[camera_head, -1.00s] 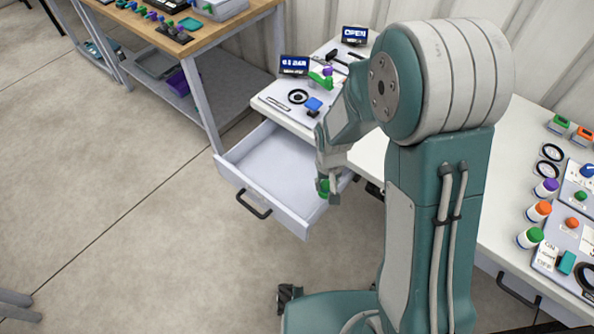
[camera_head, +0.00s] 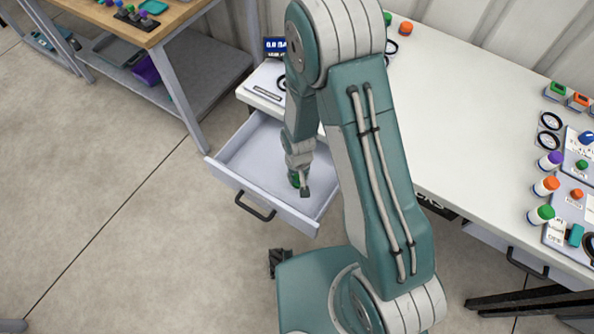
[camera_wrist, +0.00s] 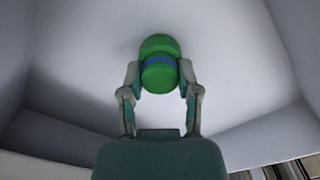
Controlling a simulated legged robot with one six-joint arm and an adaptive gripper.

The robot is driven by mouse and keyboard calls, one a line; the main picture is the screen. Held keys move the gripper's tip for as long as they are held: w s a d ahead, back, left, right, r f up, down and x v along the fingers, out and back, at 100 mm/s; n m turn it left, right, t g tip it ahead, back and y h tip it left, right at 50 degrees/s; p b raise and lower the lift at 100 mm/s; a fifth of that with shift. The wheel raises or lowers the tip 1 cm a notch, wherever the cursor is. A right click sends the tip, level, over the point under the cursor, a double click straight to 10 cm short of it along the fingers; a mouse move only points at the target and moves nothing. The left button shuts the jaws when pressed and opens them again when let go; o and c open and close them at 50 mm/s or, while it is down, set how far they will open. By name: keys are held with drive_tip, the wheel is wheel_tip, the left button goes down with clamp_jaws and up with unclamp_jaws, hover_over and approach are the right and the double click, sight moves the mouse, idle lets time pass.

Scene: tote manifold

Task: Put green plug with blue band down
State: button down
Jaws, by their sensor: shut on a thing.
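The green plug with blue band (camera_wrist: 159,62) is between the two fingers of my gripper (camera_wrist: 160,82) in the wrist view. Its blue band shows between two green parts. In the head view my gripper (camera_head: 299,186) points down inside the open drawer (camera_head: 228,181), and part of the green plug (camera_head: 293,179) shows at the fingers. The drawer's pale floor and walls surround the plug in the wrist view. I cannot tell whether the plug touches the drawer floor.
The drawer is pulled out from the white table (camera_head: 455,120) and looks otherwise empty. Bottles with coloured caps (camera_head: 545,187) and panels stand at the table's right. A wooden bench (camera_head: 140,25) is at the upper left. My arm hides part of the table.

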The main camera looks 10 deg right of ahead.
drive_tip(key=shift+d, duration=0.25)
drive_tip(key=shift+c, duration=1.6)
unclamp_jaws()
drive_tip(key=shift+d, duration=0.15)
drive_tip(key=shift+f, duration=0.1)
drive_tip(key=shift+a, duration=0.3)
wheel_tip(320, 180, up, 21)
drive_tip(key=d+t, duration=0.1)
drive_tip(key=d, duration=0.2)
drive_tip(key=s+d+r+t, duration=0.2)
drive_tip(key=s+d+r, duration=0.2)
drive_tip(key=r, duration=0.5)
drive_tip(key=s+d+r+m+t, duration=0.1)
drive_tip(key=s+d+r+t, duration=0.1)
drive_tip(key=s+r, duration=0.7)
drive_tip(key=shift+d+r+t, duration=0.25)
drive_tip(key=shift+d+t, duration=0.05)
drive_tip(key=shift+d, duration=0.6)
